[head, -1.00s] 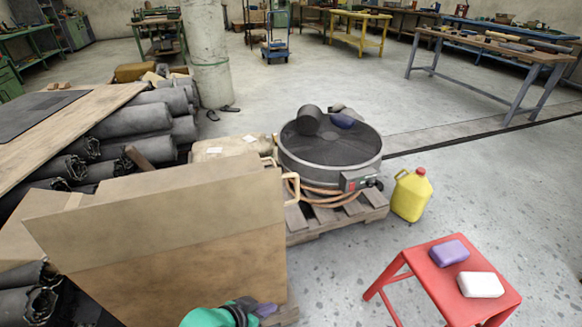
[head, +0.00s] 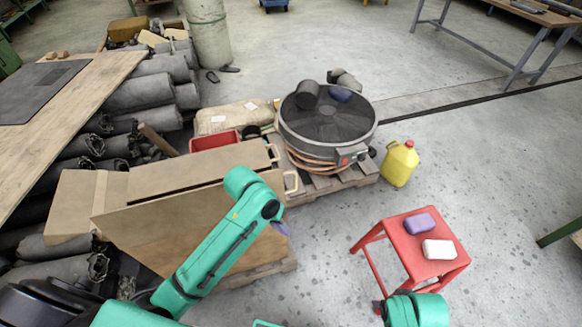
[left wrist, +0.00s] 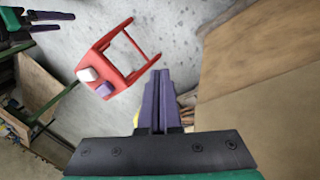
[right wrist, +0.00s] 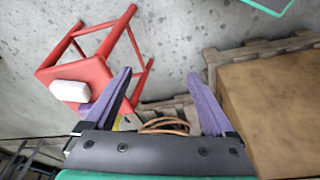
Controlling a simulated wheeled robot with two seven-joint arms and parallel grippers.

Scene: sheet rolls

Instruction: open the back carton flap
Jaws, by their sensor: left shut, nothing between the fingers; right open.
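The brown cardboard carton (head: 160,240) stands at the left of the head view. Its front flap (head: 135,222) leans outward toward me and another flap (head: 75,205) sticks out left. The back flap (head: 200,165) is a tan panel across the rear of the top, with a dark gap along its near edge. Pale loop handles (head: 291,184) show at the right ends. My left gripper (head: 281,229) is shut and empty, right of my forearm, in front of the carton. In the left wrist view its fingers (left wrist: 158,90) are together. My right gripper (right wrist: 160,95) is open and empty.
A red stool (head: 395,225) with a purple and a white block stands right. A round sieve machine (head: 328,130) sits on a pallet behind, beside a yellow jug (head: 400,163). Dark rolls (head: 135,95) and a red bin (head: 215,138) lie behind the carton.

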